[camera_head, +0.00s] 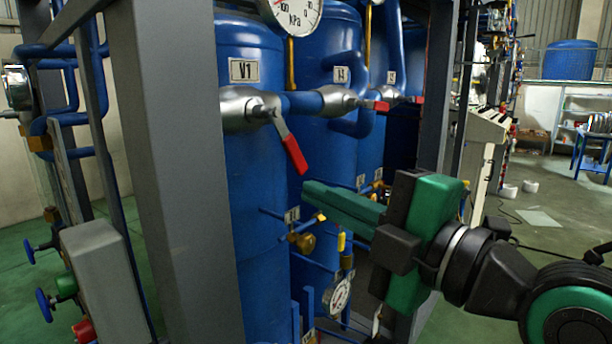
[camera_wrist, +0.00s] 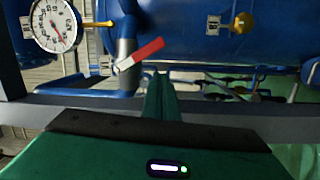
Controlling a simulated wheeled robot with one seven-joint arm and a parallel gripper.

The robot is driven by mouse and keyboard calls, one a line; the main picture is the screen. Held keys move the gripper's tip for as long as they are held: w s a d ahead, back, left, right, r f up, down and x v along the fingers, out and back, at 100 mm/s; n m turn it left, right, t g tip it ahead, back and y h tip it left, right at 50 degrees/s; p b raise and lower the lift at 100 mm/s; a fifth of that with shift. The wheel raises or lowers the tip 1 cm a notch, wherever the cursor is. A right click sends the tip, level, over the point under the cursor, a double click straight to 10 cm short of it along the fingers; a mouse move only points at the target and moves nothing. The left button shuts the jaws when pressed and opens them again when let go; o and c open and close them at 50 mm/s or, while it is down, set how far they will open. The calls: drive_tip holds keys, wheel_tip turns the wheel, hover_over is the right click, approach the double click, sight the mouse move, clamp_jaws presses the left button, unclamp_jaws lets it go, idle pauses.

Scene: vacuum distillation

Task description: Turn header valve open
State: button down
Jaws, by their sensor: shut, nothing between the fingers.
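A ball valve with a red lever (camera_head: 294,154) sits on the pipe in front of the blue tank labelled V1. Its lever slants down to the right. A second red lever (camera_head: 376,106) lies about level on the same pipe row, and a third (camera_head: 415,99) shows farther back. My green gripper (camera_head: 312,192) is shut and empty, its fingertips below and slightly right of the slanted lever, apart from it in the picture. In the wrist view, a red lever (camera_wrist: 141,54) lies just beyond and left of my gripper's tips (camera_wrist: 160,76). I cannot tell which valve is the header valve.
A grey upright post (camera_head: 172,150) stands left of the V1 tank (camera_head: 252,200). A kPa gauge (camera_head: 291,12) hangs above the levers. Small brass valves (camera_head: 303,241) and a lower gauge (camera_head: 338,296) are below my gripper. Open floor (camera_head: 540,240) lies to the right.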

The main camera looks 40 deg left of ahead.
sight(299, 175)
drive_tip(key=s+d+f+n+t, duration=0.1)
drive_tip(key=s+d+f+n, duration=0.15)
drive_tip(key=n, duration=0.45)
drive_tip(key=shift+w+a+r, duration=0.6)
drive_tip(key=shift+w+a, duration=0.3)
drive_tip(key=shift+a, duration=0.55)
drive_tip(key=shift+w+a+r, duration=0.6)
drive_tip(key=shift+w+a, duration=0.25)
drive_tip(key=shift+a, duration=0.55)
drive_tip(key=shift+w+a+r, duration=0.6)
drive_tip(key=shift+w+a, duration=0.3)
drive_tip(key=shift+a, duration=0.55)
drive_tip(key=shift+w, duration=0.1)
